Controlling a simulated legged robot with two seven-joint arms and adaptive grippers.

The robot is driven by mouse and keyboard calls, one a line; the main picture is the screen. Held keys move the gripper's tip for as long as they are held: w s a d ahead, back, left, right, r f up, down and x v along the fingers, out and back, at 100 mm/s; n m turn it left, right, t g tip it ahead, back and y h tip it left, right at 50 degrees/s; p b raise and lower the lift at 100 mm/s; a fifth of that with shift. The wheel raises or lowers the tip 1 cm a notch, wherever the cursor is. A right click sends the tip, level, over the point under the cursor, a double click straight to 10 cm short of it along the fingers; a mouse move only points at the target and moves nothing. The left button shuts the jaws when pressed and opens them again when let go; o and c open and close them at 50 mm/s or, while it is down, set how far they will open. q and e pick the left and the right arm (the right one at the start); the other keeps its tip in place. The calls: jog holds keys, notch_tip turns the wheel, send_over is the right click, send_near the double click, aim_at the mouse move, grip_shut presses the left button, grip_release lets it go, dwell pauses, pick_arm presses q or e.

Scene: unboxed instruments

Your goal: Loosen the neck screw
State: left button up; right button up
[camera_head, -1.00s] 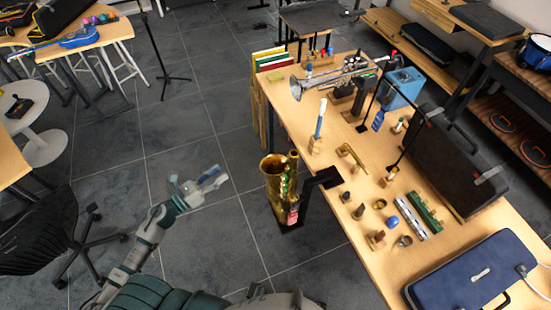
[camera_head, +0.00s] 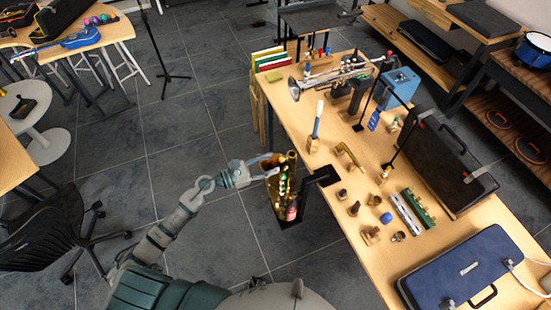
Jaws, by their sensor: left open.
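A brass saxophone (camera_head: 281,193) stands upright on a black stand beside the long wooden table. No neck is seen on its top; the neck screw is too small to make out. My left gripper (camera_head: 267,166) comes in from the left and is at the saxophone's upper end, in front of the bell rim. Its fingers are open; I cannot tell whether they touch the brass. A curved brass piece (camera_head: 349,155) lies on the table to the right. My right gripper is not in view.
The long table (camera_head: 345,232) holds a trumpet (camera_head: 335,75), a blue box (camera_head: 402,84), small parts, a black case (camera_head: 446,160) and a blue case (camera_head: 462,268). An office chair (camera_head: 55,225) stands at left. The floor between is clear.

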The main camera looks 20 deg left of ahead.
aim_at(283, 160)
pick_arm(q)
jog(key=shift+x, duration=1.45)
jog(key=shift+s+a, duration=0.1)
grip_shut()
